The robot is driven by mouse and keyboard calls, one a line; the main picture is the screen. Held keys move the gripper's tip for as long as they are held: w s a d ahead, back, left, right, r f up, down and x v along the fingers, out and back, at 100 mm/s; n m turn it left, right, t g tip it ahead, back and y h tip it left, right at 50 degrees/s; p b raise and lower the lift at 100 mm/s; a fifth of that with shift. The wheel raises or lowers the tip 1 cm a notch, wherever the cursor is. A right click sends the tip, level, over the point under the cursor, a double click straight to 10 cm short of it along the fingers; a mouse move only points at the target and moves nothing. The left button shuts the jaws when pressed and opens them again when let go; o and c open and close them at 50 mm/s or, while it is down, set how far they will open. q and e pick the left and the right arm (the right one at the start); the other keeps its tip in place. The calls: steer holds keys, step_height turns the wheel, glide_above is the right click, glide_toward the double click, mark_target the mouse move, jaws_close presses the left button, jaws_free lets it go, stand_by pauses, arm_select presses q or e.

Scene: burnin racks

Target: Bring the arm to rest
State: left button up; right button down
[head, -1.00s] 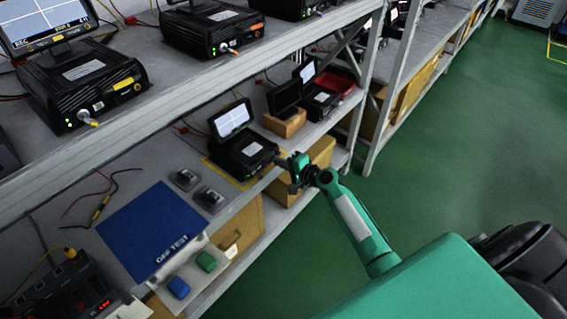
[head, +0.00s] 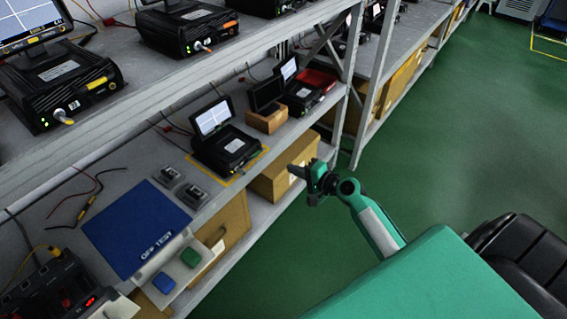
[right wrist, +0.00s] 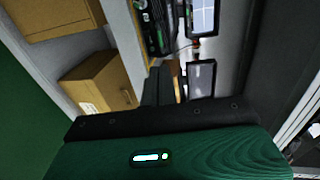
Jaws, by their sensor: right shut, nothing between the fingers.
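My right gripper (head: 297,171) shows in the head view at the end of my green arm, in front of the shelf edge and over the aisle side. It is shut and empty. It points left toward the lower shelf and touches nothing that I can see. In the right wrist view the dark gripper body (right wrist: 160,118) fills the lower middle, with shelf devices beyond it. My left gripper is in neither view.
A black device with a raised screen (head: 227,148) stands on the lower shelf (head: 150,160), near a blue mat (head: 135,228). Cardboard boxes (head: 283,170) sit below. The green floor (head: 440,150) on the right is clear.

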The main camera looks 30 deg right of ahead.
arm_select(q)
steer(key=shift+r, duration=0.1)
arm_select(e)
steer(key=shift+s+d+r, duration=0.1)
steer(key=shift+s, duration=0.1)
